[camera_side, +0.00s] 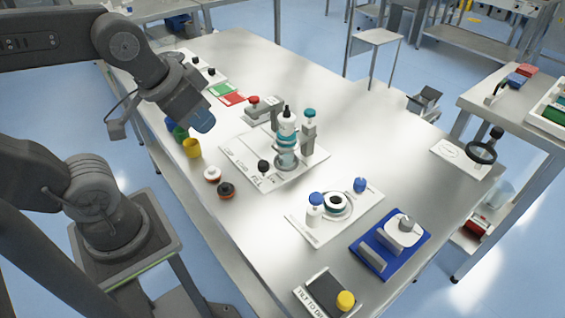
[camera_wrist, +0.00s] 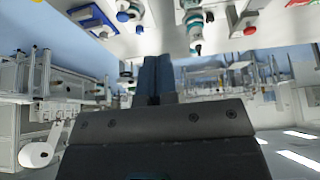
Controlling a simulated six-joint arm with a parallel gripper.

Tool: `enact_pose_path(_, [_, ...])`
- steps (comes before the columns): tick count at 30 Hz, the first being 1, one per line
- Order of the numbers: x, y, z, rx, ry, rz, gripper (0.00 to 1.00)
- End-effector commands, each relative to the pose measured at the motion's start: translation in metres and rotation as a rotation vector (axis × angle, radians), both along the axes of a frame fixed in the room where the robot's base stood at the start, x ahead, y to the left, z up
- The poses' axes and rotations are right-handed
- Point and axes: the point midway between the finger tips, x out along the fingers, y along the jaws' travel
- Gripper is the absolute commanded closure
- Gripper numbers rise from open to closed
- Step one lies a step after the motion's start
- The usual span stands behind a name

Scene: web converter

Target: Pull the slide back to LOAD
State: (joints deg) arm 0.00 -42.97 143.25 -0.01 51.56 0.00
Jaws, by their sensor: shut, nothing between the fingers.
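The slide station is a white board (camera_side: 237,160) with printed words, FILL among them, near the middle of the table. A black knob (camera_side: 263,166) stands on it close to the printed words. Behind the knob, a white and teal bottle (camera_side: 287,128) with a black top stands on a grey round base (camera_side: 286,161); the bottle also shows in the wrist view (camera_wrist: 194,22). My gripper (camera_side: 204,121) is shut and empty, with blue fingertips, above and left of the board, apart from the knob. The wrist view shows the closed fingers (camera_wrist: 157,75).
Yellow, green and blue cups (camera_side: 192,148) stand below my gripper. Two small round knobs (camera_side: 226,190) sit left of the board. A grey block with a red button (camera_side: 254,100) and a teal-topped post (camera_side: 309,125) flank the bottle. A blue tray (camera_side: 420,250) lies front right.

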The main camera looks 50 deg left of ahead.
Motion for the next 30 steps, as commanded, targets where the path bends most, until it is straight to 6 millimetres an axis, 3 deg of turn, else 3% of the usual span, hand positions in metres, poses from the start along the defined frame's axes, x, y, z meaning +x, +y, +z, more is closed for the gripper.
enact_pose_path(14, [0.0,0.0,0.0,0.0,0.0,0.0,1.0])
enact_pose_path(19, [0.007,0.002,-0.001,0.0,0.021,0.011,0.84])
enact_pose_path(23, [0.03,0.009,-0.005,-0.005,0.088,0.045,0.71])
enact_pose_path(30, [0.095,0.036,-0.035,-0.023,0.263,0.138,0.48])
